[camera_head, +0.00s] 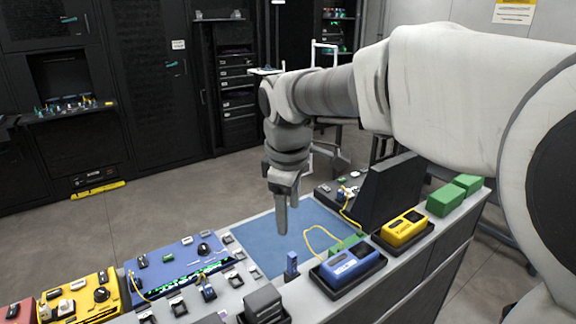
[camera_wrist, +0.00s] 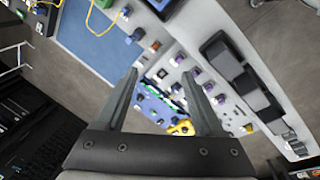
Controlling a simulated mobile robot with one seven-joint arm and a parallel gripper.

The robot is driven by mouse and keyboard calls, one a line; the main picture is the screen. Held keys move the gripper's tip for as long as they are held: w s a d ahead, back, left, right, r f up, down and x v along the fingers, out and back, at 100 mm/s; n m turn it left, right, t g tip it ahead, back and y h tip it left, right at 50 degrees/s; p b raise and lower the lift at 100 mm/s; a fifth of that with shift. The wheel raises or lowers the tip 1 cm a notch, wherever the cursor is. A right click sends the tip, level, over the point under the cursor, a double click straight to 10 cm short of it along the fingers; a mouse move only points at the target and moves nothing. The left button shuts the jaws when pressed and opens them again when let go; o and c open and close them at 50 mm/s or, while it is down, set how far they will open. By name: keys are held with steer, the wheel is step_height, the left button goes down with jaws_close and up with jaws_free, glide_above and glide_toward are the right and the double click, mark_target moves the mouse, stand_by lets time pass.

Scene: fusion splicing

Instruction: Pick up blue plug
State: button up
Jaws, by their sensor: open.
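A small blue plug (camera_head: 291,264) stands upright on the grey bench (camera_head: 335,305), at the near edge of the blue mat (camera_head: 270,228). In the wrist view a small blue piece by the mat's edge (camera_wrist: 134,36) looks like the same plug. My gripper (camera_head: 281,226) points down over the mat, above and behind the plug in the head view, and apart from it. In the wrist view my gripper (camera_wrist: 160,74) has its two fingers spread with nothing between them. The plug lies beyond the fingertips there, toward the top of the picture.
A blue device (camera_head: 350,266) in a black tray and a yellow device (camera_head: 403,229) stand right of the plug. A yellow cable (camera_head: 318,236) loops near them. A black block (camera_head: 264,304) stands at the front. Blue, yellow and red panels line the left. Green blocks (camera_head: 447,198) sit far right.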

steer(key=w+a+f+n+g+p, duration=0.1)
steer(key=w+a+f+n, duration=0.15)
steer(key=a, duration=0.35)
steer(key=w+a+f+n+p, duration=0.1)
steer(key=a+f+n, duration=0.1)
steer(key=a+n, duration=0.3)
steer(key=n+g, duration=0.2)
steer(key=n, duration=0.1)
glide_above(206, 284)
step_height(206, 284, down, 7)
steer(key=f, duration=0.6)
steer(key=f+p, duration=0.1)
steer(key=f, duration=0.5)
steer(key=shift+w+d+f, duration=0.1)
steer(key=shift+w+d, duration=0.05)
steer(key=shift+d, duration=0.05)
step_height(206, 284, down, 5)
steer(key=shift+a+f+p, duration=0.1)
steer(key=shift+a+p, duration=0.05)
steer(key=shift+p, duration=0.4)
jaws_close()
